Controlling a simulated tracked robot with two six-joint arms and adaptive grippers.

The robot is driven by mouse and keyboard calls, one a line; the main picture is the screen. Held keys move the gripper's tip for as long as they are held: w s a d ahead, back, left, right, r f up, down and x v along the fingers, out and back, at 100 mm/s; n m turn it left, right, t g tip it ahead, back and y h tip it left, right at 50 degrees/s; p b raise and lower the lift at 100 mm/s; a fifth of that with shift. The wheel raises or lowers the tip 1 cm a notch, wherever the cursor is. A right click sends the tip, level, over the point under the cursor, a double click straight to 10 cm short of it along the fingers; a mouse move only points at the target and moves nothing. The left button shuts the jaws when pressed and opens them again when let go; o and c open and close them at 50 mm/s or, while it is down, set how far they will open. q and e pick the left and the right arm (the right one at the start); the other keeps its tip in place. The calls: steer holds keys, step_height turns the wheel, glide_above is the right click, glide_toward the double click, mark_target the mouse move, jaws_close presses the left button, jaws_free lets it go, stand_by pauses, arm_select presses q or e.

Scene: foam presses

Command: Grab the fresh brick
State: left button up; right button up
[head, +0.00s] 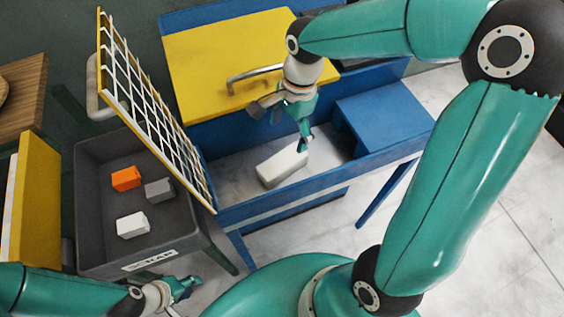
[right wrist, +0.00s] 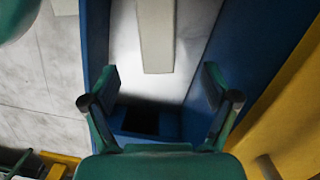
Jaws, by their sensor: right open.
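The fresh brick is a pale off-white block (head: 282,166) lying on the light floor of the blue press trough (head: 290,196). It also shows in the right wrist view as a long pale block (right wrist: 157,35) at the top, beyond the fingertips. My right gripper (head: 304,142) hangs over the trough near the brick's upper right end. In the right wrist view this gripper (right wrist: 160,88) is open, with nothing between its fingers. My left gripper (head: 187,287) is low at the left, below the scrap bin and away from the brick; its finger gap is unclear.
A grey scrap bin (head: 88,215) at left holds an orange (head: 126,179), a grey (head: 159,190) and a white block (head: 132,225). A yellow-framed mesh guard (head: 155,110) stands tilted between bin and trough. A yellow panel (head: 215,60) with a metal handle (head: 250,77) rises behind.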

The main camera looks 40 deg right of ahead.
mark_target(283, 160)
steer(key=f, duration=0.5)
steer(key=shift+a+f, duration=0.25)
steer(key=shift+a, duration=0.15)
steer(key=f, duration=0.2)
steer(key=a+f, duration=0.1)
steer(key=f, duration=0.1)
steer(key=shift+s+a, duration=0.1)
steer(key=shift+s, duration=0.2)
steer(key=shift+f, duration=0.5)
steer(key=c, duration=1.5)
